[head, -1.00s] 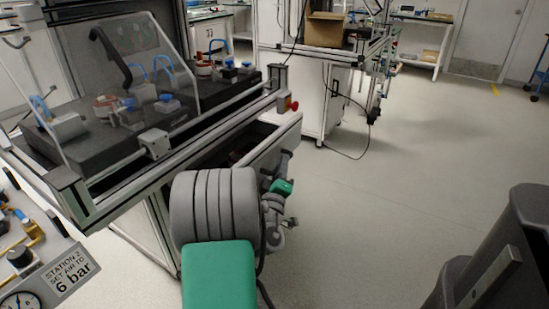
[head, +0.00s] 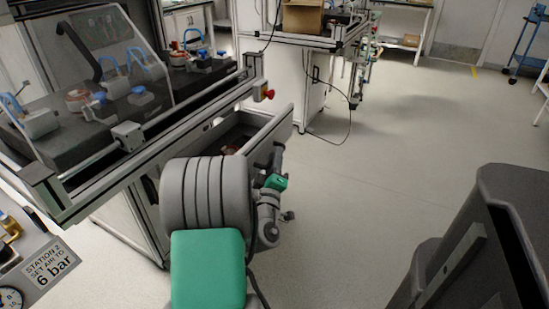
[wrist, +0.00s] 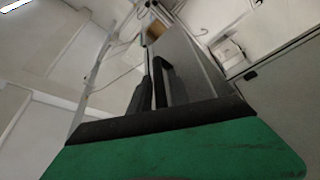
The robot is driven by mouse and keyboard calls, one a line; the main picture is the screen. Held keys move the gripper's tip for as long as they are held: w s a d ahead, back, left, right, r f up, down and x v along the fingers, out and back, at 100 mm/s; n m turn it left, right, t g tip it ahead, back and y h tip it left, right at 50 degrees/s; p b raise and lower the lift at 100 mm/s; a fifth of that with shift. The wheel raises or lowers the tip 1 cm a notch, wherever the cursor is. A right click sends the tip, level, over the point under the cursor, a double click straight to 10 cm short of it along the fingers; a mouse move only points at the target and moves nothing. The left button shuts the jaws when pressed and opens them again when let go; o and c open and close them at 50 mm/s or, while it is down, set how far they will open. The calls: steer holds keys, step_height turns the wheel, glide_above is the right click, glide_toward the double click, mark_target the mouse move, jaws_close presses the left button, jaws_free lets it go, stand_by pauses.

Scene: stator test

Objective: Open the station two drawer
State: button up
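The station two drawer (head: 262,148) stands partly open below the machine bench in the head view. Its grey front panel is pulled out from the bench, and the dark inside (head: 232,138) shows with some small items in it. My gripper (head: 278,158) is at the outer side of the drawer front, largely hidden by my wrist. In the wrist view, the dark fingers (wrist: 152,90) point along a grey panel (wrist: 190,65), close against it. The drawer handle cannot be made out clearly, and whether the fingers are closed around it is not shown.
The station bench (head: 130,165) carries a clear guard and fixtures. A red knob (head: 266,93) sticks out at its corner. A sign reading 6 bar (head: 50,268) is at lower left. Another bench (head: 312,85) with a hanging cable stands behind.

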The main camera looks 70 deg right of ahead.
steer(key=b+v, duration=0.3)
steer(key=v, duration=0.4)
steer(key=shift+a+b, duration=0.35)
steer(key=shift+a, duration=0.05)
steer(key=shift+f, duration=0.1)
